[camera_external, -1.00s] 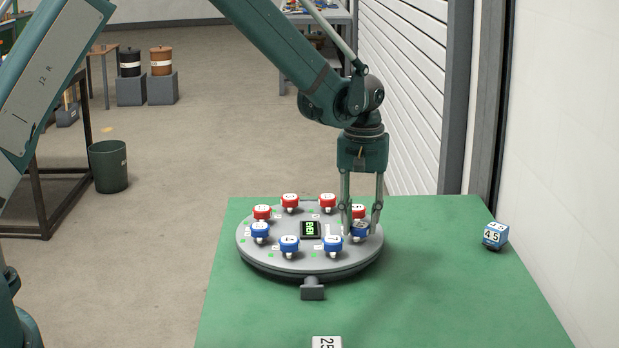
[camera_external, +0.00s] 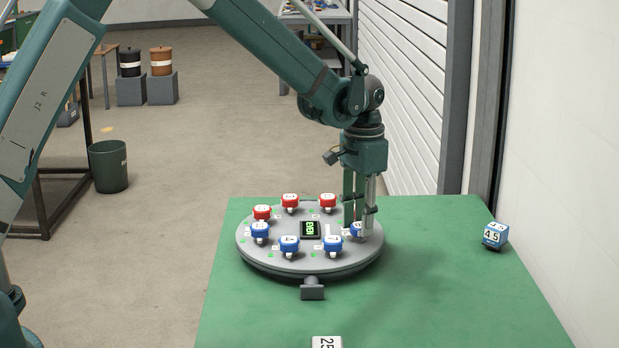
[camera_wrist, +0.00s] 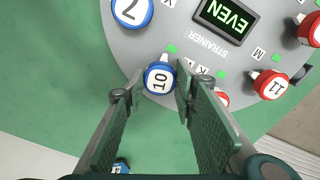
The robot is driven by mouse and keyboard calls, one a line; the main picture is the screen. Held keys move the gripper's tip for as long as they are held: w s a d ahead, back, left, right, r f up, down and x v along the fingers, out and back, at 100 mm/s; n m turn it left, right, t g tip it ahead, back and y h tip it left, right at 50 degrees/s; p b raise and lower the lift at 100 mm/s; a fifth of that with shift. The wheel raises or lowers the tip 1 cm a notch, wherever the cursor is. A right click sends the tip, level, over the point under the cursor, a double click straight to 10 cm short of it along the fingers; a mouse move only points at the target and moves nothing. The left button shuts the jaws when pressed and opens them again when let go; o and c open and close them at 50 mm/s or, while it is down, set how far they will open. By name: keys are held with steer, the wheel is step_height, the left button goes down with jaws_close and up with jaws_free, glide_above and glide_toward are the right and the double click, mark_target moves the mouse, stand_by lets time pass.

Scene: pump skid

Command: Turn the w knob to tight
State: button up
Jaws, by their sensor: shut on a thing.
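A round grey panel (camera_external: 290,262) with a ring of red and blue knobs lies on the green table. My gripper (camera_external: 361,228) points straight down at its right edge, its fingers around a blue knob (camera_external: 354,229). The fingers partly hide this knob in the external view. In the wrist view it is blue with a white cap reading 10 (camera_wrist: 159,78), and my gripper (camera_wrist: 160,88) has one finger on each side of it. A small white pointer sticks out towards the panel's middle. I cannot read a "w" mark by any knob.
A small display (camera_wrist: 228,17) in the panel's middle reads EVEN, with STRAINER printed beside it. A blue knob marked 7 (camera_wrist: 131,10) and a red one marked 11 (camera_wrist: 268,84) flank the held knob. A blue numbered cube (camera_external: 495,235) sits at the table's right.

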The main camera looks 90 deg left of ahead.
mark_target(360, 225)
steer(key=shift+m, duration=0.8)
steer(key=o, duration=0.9)
steer(key=shift+r, duration=0.15)
step_height(360, 225, up, 12)
stand_by(0.5)
